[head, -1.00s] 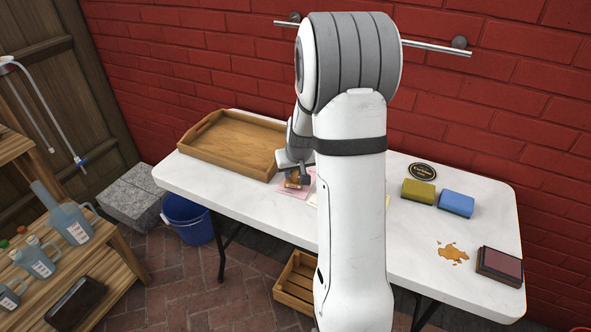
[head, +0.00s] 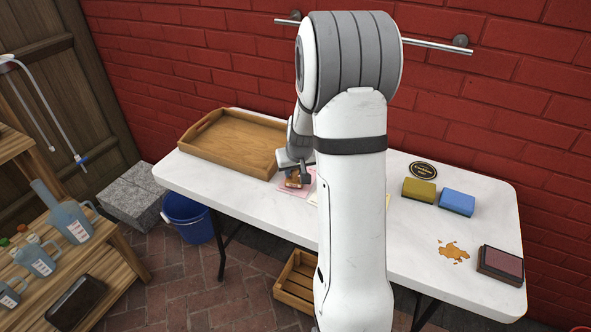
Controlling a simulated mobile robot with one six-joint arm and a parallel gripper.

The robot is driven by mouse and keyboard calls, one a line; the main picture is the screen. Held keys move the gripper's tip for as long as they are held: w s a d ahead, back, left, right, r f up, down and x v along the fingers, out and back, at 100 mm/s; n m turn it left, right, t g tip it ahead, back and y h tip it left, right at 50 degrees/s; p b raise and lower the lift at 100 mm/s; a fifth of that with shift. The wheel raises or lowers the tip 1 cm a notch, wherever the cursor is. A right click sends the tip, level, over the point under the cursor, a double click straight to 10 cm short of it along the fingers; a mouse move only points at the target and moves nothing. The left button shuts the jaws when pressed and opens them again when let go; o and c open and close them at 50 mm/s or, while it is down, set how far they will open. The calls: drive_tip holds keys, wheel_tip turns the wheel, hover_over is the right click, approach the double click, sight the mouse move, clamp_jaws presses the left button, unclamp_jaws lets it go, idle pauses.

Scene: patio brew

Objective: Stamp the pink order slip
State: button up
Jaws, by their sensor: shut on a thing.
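The pink order slip (head: 286,188) lies on the white table just right of the wooden tray, partly covered by my gripper. My gripper (head: 294,178) is low over the slip and shut on a small brown wooden stamp (head: 292,182). The stamp is at or just above the slip; I cannot tell whether it touches. An ink pad (head: 500,264) with a dark red surface sits open at the table's right front corner. A pale yellow slip (head: 314,199) is mostly hidden behind my arm.
A wooden tray (head: 199,133) fills the table's left back. A blue bucket (head: 188,218) stands below.

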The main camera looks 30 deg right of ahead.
drive_tip(key=shift+f+b, duration=0.5)
drive_tip(key=shift+f, duration=0.1)
idle(0.4)
drive_tip(key=shift+r+p, duration=2.15)
drive_tip(key=shift+r, duration=1.4)
